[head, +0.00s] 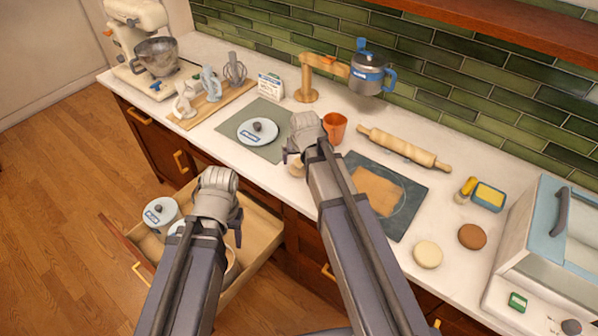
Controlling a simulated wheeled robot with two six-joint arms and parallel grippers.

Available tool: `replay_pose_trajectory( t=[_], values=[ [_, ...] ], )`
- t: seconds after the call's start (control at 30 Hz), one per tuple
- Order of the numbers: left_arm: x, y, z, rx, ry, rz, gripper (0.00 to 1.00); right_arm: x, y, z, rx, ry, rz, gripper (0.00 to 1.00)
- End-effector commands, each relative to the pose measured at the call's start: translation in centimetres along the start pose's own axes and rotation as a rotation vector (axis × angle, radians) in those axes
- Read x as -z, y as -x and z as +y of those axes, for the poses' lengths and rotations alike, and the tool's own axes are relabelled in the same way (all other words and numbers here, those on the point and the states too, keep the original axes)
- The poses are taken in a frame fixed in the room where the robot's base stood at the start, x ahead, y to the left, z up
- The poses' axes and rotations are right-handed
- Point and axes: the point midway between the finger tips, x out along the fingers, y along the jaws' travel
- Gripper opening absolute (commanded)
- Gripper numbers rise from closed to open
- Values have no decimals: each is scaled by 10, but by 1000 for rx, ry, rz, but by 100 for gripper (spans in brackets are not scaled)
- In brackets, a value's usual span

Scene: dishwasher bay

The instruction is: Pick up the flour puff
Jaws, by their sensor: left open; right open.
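I cannot tell for sure which thing is the flour puff. A small beige round thing (295,170) sits on the counter just below my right gripper (290,155), mostly hidden by it. A cream round puff-like disc (428,254) and a brown one (472,236) lie at the counter's right front, apart from both grippers. My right gripper is open, above the counter between the grey-green mat and the dark board. My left gripper (238,222) is open, over the open drawer (262,246), and my arm hides part of the drawer's contents.
A white lid with a dark knob (257,130) lies on the grey-green mat (232,122). A labelled canister (158,212) stands in the drawer. An orange cup (335,127), a rolling pin (405,149) and a dark board (408,210) are near my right arm.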

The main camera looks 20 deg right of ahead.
Motion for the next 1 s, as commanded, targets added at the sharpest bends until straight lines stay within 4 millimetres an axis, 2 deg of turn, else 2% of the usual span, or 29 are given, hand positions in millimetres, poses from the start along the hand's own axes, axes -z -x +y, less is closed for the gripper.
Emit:
replay_pose_trajectory(
  t=[0.03,0.27,0.7,0.97,1.0],
  values=[
    [0,-7,1,0,0,0,50,-1,-8,0,0,0,0,100],
    [0,-9,1,0,0,0,50,0,-10,0,0,0,-1,100],
    [3,-53,5,0,1,0,50,3,-59,1,0,0,-1,100],
    [3,-51,5,0,1,0,50,4,-58,1,0,0,-1,100],
    [3,-51,5,0,1,0,50,4,-58,1,0,0,-1,97]
  ],
)
